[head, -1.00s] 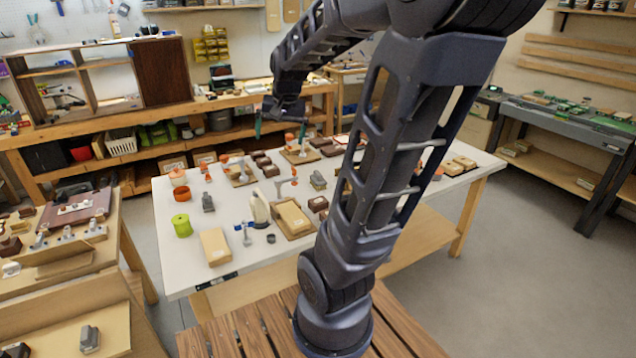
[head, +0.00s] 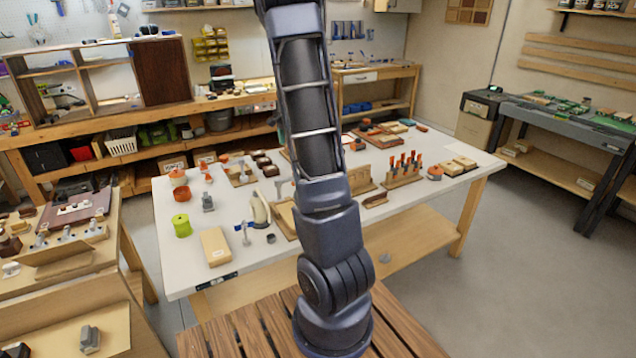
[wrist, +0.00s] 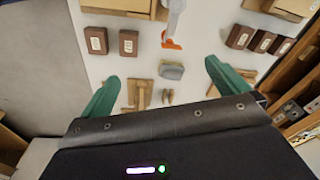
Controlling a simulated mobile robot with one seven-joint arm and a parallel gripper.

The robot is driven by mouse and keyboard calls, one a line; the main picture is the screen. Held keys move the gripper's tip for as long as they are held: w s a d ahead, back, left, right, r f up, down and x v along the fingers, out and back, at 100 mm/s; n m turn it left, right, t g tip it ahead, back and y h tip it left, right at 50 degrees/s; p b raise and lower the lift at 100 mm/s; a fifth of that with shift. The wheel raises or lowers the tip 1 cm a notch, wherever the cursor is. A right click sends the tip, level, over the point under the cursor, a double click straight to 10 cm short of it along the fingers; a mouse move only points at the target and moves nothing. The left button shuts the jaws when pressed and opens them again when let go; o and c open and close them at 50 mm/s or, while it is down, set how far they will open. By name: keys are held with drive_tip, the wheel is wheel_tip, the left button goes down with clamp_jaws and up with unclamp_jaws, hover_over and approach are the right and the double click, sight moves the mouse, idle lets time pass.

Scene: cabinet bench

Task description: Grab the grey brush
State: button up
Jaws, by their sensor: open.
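The grey brush (wrist: 171,71) lies on the white table, a small grey block with a paler yellowish edge. In the wrist view it sits between and beyond the fingertips, apart from both. My gripper (wrist: 162,74) is open and empty, its two green fingers spread wide over the table. In the head view my arm covers the middle of the table and hides the brush and most of the gripper.
Brown labelled blocks (wrist: 128,42) stand left, others (wrist: 240,37) right. The white table (head: 190,266) also holds a green spool (head: 181,226) and a tan box (head: 215,246).

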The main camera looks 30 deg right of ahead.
drive_tip(key=w+d+f+m+g+h, duration=0.1)
drive_tip(key=w+d+f+m+h, duration=0.15)
drive_tip(key=w+d+f, duration=0.45)
drive_tip(key=w+d+f+m+g+h, duration=0.1)
drive_tip(key=w+d+f+m, duration=0.25)
drive_tip(key=d+f, duration=0.4)
drive_tip(key=shift+a+f+x, duration=0.15)
drive_tip(key=shift+a+x, duration=0.2)
drive_tip(key=shift+x, duration=1.6)
drive_tip(key=shift+a+f+x, duration=0.1)
drive_tip(key=shift+a+x, duration=0.2)
drive_tip(key=shift+x, duration=1.65)
drive_tip(key=shift+a+f+x, duration=0.15)
drive_tip(key=shift+a+x, duration=0.2)
drive_tip(key=shift+x, duration=1.65)
drive_tip(key=shift+s, duration=0.15)
drive_tip(key=c, duration=0.9)
